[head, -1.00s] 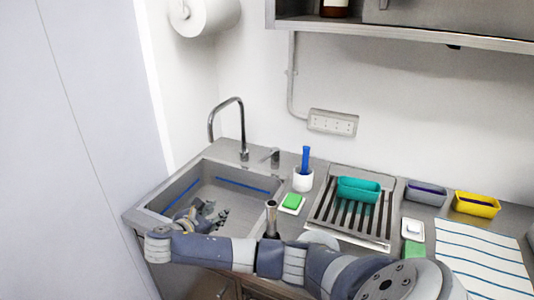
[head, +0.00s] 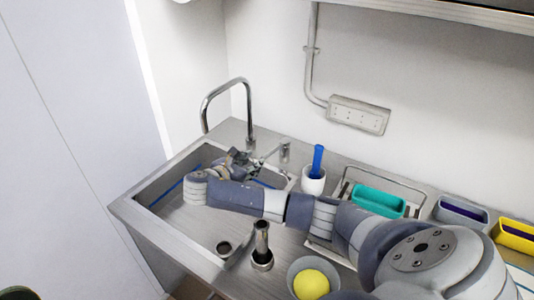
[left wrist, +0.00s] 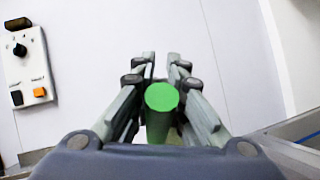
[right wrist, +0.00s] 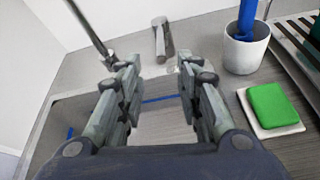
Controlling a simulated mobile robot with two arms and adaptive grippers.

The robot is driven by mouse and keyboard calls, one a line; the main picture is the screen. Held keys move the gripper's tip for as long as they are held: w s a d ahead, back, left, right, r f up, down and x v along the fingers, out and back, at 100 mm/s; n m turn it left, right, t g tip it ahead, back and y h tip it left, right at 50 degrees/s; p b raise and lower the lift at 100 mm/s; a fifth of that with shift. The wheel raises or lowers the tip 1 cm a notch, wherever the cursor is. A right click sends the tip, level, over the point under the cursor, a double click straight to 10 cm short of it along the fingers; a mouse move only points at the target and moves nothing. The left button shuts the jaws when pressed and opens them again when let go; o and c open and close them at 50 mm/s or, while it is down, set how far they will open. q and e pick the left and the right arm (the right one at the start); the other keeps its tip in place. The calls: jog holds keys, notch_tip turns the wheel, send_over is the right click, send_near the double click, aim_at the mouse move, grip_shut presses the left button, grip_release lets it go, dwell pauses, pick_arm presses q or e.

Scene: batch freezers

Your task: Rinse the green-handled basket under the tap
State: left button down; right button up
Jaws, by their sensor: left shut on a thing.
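In the left wrist view, my left gripper (left wrist: 161,66) is shut on a round green handle (left wrist: 162,98), seen end-on. The basket's body is not visible there, and the left gripper does not show clearly in the head view. The curved metal tap (head: 246,100) stands at the back of the sink (head: 185,222). My right gripper (head: 240,163) is over the back of the sink, near the tap lever (head: 284,150). In the right wrist view, my right gripper (right wrist: 158,66) is open and empty, with the lever (right wrist: 161,42) beyond its fingertips.
A white cup with a blue-handled brush (head: 315,180) stands right of the sink. A green sponge (right wrist: 272,104) lies on a white dish beside it. Farther right are a rack with a teal tub (head: 378,200) and several tubs. A bowl with a yellow ball (head: 311,284) sits in front.

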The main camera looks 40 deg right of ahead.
aim_at(266, 155)
jog(key=p+x, duration=0.1)
jog(key=x, duration=0.9)
jog(key=shift+s, duration=0.1)
grip_shut()
